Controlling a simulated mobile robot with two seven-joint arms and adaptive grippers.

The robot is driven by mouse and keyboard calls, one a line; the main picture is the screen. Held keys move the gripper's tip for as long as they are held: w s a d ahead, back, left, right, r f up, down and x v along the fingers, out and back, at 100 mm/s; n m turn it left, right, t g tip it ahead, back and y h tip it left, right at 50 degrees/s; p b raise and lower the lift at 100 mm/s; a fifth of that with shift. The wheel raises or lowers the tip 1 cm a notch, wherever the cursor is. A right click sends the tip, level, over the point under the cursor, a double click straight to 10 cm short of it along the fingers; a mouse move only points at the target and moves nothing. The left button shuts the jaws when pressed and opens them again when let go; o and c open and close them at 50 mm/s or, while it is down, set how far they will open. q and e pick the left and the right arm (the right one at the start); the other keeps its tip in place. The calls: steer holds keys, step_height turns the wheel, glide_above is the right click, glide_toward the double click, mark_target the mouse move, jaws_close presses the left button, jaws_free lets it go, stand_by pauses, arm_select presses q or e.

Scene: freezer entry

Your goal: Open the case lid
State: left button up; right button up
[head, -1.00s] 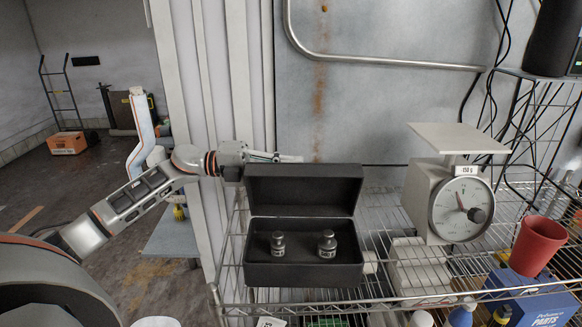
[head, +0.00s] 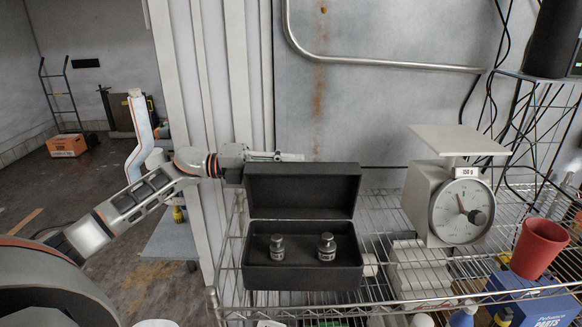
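The black case (head: 302,277) sits on the wire shelf with its lid (head: 303,188) standing up, leaning slightly back. Inside it are two dark weights, one on the left (head: 277,248) and one on the right (head: 326,247). My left gripper (head: 285,156) is at the top left rear of the raised lid, partly hidden behind the lid's upper edge. Its finger opening does not show clearly. My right gripper is not in view.
A red cup (head: 537,248) and a blue box (head: 530,297) are farther right. A metal rail (head: 390,62) runs along the panel behind.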

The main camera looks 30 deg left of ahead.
arm_select(q)
steer(key=shift+a, duration=0.15)
steer(key=v, duration=1.1)
steer(key=shift+s+a, duration=0.3)
